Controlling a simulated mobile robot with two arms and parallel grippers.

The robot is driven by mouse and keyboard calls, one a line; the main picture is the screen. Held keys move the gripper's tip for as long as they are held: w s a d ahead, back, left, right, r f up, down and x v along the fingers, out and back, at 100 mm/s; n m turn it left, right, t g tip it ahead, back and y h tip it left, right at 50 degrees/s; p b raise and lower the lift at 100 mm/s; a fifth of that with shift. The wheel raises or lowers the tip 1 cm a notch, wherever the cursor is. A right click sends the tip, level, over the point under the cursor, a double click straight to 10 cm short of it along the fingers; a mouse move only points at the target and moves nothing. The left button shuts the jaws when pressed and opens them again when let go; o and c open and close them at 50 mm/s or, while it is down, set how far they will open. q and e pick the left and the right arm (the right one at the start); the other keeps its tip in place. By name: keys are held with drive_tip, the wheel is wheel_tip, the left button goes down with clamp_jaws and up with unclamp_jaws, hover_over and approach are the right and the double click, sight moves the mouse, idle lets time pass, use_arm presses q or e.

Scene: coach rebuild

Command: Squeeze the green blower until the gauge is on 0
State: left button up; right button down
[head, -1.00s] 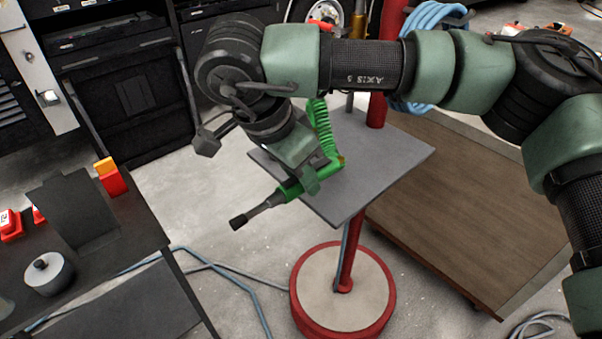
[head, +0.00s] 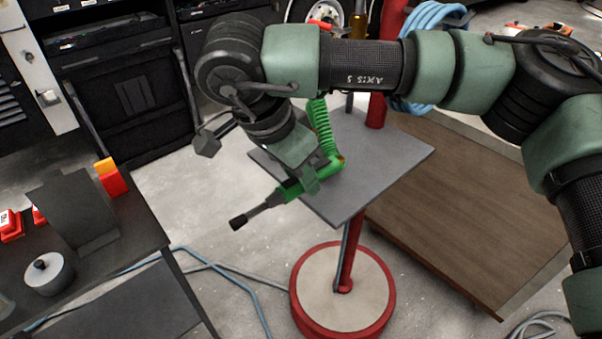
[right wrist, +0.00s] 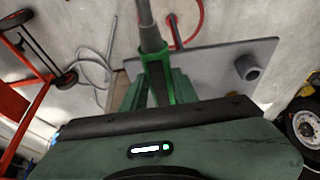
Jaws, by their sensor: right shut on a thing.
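The green blower (head: 327,168) lies over the small grey stand plate (head: 385,165), its dark nozzle sticking out past the plate's left edge. A green coiled hose runs up from its back end. My right gripper (head: 309,182) is shut on the blower's body. The right wrist view shows the blower (right wrist: 155,80) between my right fingers, its grey nozzle tube pointing up in the picture. No gauge can be made out in these views. My left gripper is not in view.
The plate stands on a red post with a round base (head: 343,290). A dark table (head: 130,235) at left holds a lidded pot (head: 48,275) and red items. A wooden platform (head: 450,205) lies to the right. Blue hoses (head: 225,272) run over the floor.

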drive_tip(key=shift+f, duration=0.25)
idle(0.4)
drive_tip(key=shift+f+b, duration=0.75)
drive_tip(key=shift+b, duration=0.1)
drive_tip(key=c, duration=1.9)
unclamp_jaws()
drive_tip(key=shift+c, duration=0.2)
clamp_jaws()
